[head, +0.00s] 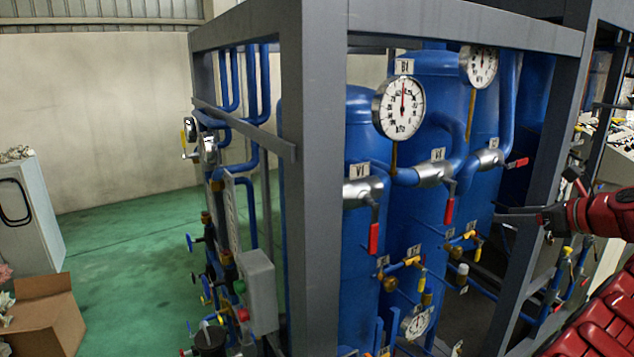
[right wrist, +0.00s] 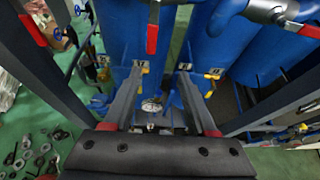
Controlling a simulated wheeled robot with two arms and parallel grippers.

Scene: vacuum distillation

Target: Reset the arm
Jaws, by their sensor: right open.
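My right gripper (head: 518,214) comes in from the right in the head view on a red arm, in front of the grey frame's right post. In the right wrist view its two fingers (right wrist: 164,118) are spread apart with nothing between them. Blue tanks (head: 362,240) with pipes stand inside the grey steel frame (head: 312,180). Several valves with red handles (head: 374,238) sit on the pipes left of the gripper. A round gauge (head: 399,107) is mounted above them. My left gripper is out of view.
A grey control box (head: 259,291) with buttons is fixed at the frame's left side. A cardboard box (head: 45,318) and a white cabinet (head: 30,215) stand at the far left. Green floor (head: 130,240) is clear between them. Loose metal parts (right wrist: 28,150) lie at lower left in the wrist view.

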